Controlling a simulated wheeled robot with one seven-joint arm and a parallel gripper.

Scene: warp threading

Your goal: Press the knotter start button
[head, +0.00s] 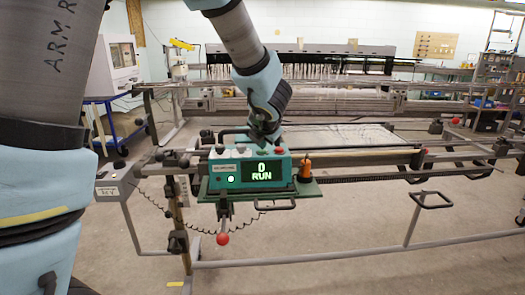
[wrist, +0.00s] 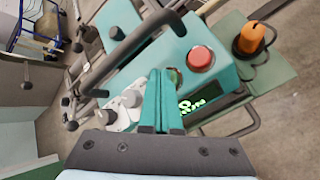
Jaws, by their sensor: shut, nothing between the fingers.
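The teal knotter box (head: 225,172) sits on the rail in the middle of the head view, its lit display (head: 262,171) reading "0 RUN". My gripper (head: 266,140) is shut and empty, pointing down at the box's top. In the wrist view its closed teal fingers (wrist: 163,74) end right beside a green button (wrist: 176,77), which they partly hide. I cannot tell whether they touch it. A red button (wrist: 200,58) stands next to it; it also shows in the head view (head: 280,150).
An orange knob-like part (wrist: 250,38) stands right of the box. A red-tipped lever (head: 223,238) hangs below. Frame rails run to both sides.

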